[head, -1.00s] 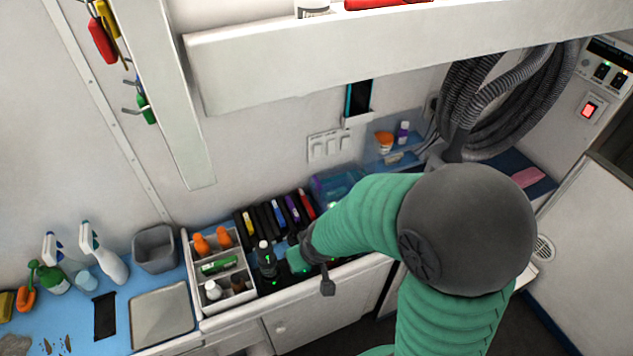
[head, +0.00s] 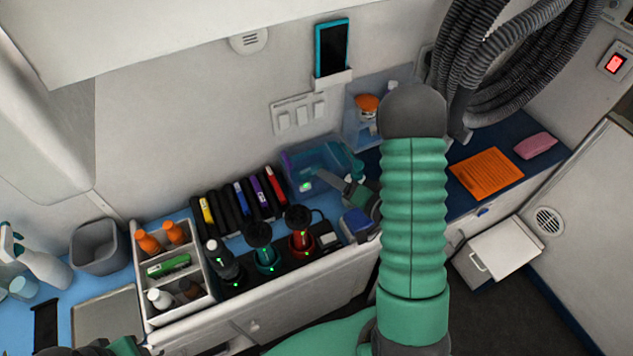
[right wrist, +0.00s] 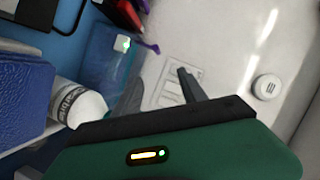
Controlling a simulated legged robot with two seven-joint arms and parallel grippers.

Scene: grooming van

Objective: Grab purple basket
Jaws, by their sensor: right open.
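A see-through basket, looking blue to purple (head: 300,158), stands against the back wall at the rear of the counter. It has a small green light on its front and also shows in the right wrist view (right wrist: 98,62). My right gripper (head: 345,192) is open, with a dark finger in front of the basket's right side. In the right wrist view its fingers (right wrist: 160,92) are apart with nothing between them; the basket lies left of them. A dark and green part of my left gripper (head: 100,346) shows at the bottom left edge; its fingers cannot be made out.
Clippers in a dark charging stand (head: 238,282) and a row of coloured-label cases (head: 238,205) stand left of the basket. A blue block (head: 357,222) lies near my right gripper. A phone (head: 331,48) hangs above. An orange sheet (head: 486,173) lies right.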

